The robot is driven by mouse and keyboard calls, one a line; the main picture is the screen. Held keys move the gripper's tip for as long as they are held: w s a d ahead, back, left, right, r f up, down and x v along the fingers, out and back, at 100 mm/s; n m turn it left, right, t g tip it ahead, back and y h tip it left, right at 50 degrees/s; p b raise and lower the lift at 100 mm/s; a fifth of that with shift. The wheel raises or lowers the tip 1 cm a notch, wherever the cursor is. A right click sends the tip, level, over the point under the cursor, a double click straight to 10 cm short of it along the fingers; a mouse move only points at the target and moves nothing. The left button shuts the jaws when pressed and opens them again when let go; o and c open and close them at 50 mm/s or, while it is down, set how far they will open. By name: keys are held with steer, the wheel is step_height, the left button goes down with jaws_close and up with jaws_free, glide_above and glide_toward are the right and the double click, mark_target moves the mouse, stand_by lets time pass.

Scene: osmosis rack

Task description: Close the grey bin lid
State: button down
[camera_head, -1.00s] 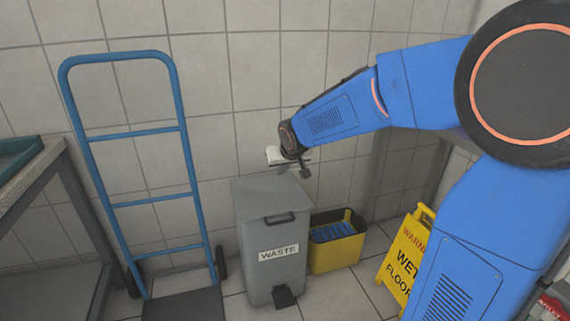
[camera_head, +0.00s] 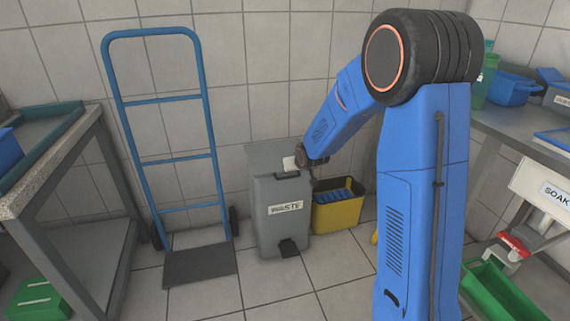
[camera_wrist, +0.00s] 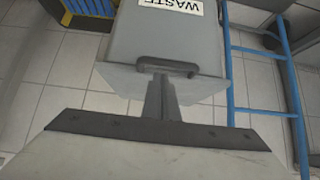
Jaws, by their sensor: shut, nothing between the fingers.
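The grey waste bin (camera_head: 282,225) stands on the floor against the tiled wall, with a WASTE label on its front. Its grey lid (camera_head: 262,158) lies across the top and looks down or nearly down; I cannot tell whether it is fully seated. A dark handle (camera_wrist: 185,69) is at its front edge. My gripper (camera_head: 313,182) is over the bin's right front edge in the head view. In the wrist view its shut, empty fingers (camera_wrist: 160,78) point at the lid's front edge and overlap the handle; contact is unclear.
A yellow crate (camera_head: 338,217) with blue items stands right of the bin. A blue hand truck (camera_head: 163,158) stands to the left. A steel table (camera_head: 75,150) is far left, and a counter (camera_head: 500,130) is on the right. Floor before the bin is clear.

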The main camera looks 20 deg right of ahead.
steer(key=shift+s+d+f, duration=0.1)
steer(key=shift+s+f, duration=0.15)
steer(key=shift+f, duration=0.5)
steer(key=shift+s+a+f, duration=0.1)
steer(key=shift+s+f, duration=0.15)
steer(key=shift+f, duration=0.45)
steer(key=shift+s+d+f, duration=0.1)
steer(key=shift+s+f, duration=0.15)
steer(key=shift+f, duration=0.5)
step_height(320, 180, up, 5)
steer(key=w, duration=0.2)
steer(key=s+r+g, duration=0.1)
steer(key=s+r, duration=0.3)
steer(key=s, duration=1.3)
steer(key=s+r+g, duration=0.2)
steer(key=s+r, duration=0.3)
steer(key=s, duration=1.2)
steer(key=s+r+g, duration=0.1)
steer(key=s+r, duration=0.3)
steer(key=s, duration=1.4)
steer(key=shift+a+r, duration=0.2)
steer(key=shift+r, duration=0.05)
